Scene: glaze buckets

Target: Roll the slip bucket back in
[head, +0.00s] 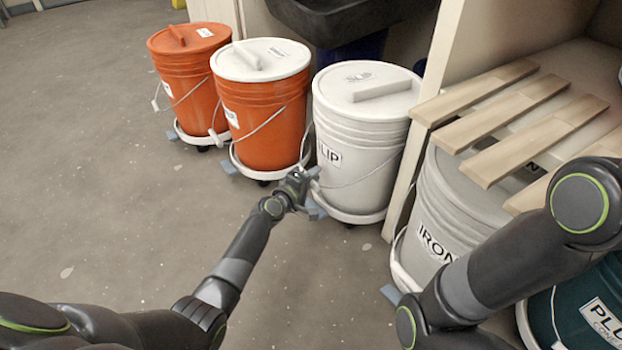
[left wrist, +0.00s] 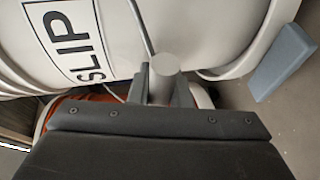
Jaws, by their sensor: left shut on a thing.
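The white slip bucket (head: 350,115), labelled SLIP, stands upright on a white wheeled dolly (head: 352,216) beside the end panel of the shelf. A white lid with a raised bar covers it. My left gripper (head: 308,186) is at the bucket's front left side, low down. In the left wrist view it (left wrist: 164,90) is shut on the pale round grip (left wrist: 165,66) of the bucket's wire handle, close to the bucket wall (left wrist: 190,35). My right gripper is not in view; only my right arm shows.
A white-lidded orange bucket (head: 262,120) and an orange-lidded one (head: 185,85) stand left of it on dollies. The IRON bucket (head: 455,200) and a dark green one (head: 575,300) sit under a slatted shelf (head: 510,115). Open floor (head: 130,210) lies left and front.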

